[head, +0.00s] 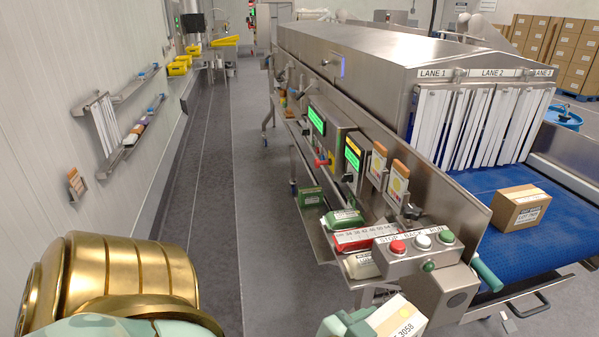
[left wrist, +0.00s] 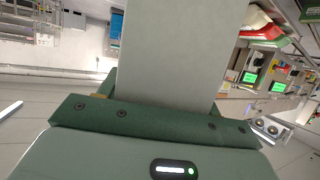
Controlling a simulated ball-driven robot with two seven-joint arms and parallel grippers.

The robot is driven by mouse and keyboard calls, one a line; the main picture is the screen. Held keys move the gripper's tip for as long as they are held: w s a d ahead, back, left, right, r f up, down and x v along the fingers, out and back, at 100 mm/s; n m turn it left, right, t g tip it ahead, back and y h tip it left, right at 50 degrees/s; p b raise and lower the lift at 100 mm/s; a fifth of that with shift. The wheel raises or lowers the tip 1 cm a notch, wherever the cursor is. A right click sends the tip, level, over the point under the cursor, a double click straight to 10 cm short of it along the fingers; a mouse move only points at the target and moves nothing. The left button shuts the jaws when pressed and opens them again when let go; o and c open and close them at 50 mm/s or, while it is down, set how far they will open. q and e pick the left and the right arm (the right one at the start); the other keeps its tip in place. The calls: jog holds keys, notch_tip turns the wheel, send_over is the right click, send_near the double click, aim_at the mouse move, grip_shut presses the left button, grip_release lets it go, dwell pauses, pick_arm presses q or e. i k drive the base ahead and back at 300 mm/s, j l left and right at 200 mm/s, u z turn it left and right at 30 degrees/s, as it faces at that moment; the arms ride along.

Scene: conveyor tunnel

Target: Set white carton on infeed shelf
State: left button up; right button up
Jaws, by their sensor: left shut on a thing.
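The white carton (head: 400,318) has an orange strip and a printed label reading 3058. It shows at the bottom edge of the head view, partly cut off. My left gripper (head: 352,323) is shut on it, in front of the metal shelf. In the left wrist view the carton (left wrist: 180,45) is a broad pale face rising from between the green fingers. My right gripper is not in view.
A button box (head: 412,252) juts out at the shelf's near end, close behind the carton. A teal handle (head: 487,275) is to its right. A brown box (head: 520,208) sits on the blue belt (head: 485,235) before the strip curtain (head: 470,130). The left aisle floor is clear.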

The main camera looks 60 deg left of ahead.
aim_at(316, 212)
jog(key=j, duration=2.4)
jog(key=i+j, duration=0.15)
jog(key=j, duration=0.2)
jog(key=i+j, duration=0.1)
jog(key=j, duration=0.25)
jog(key=i+j, duration=0.15)
jog(key=j, duration=0.2)
jog(key=i+j, duration=0.15)
jog(key=j, duration=0.15)
jog(key=z, duration=0.05)
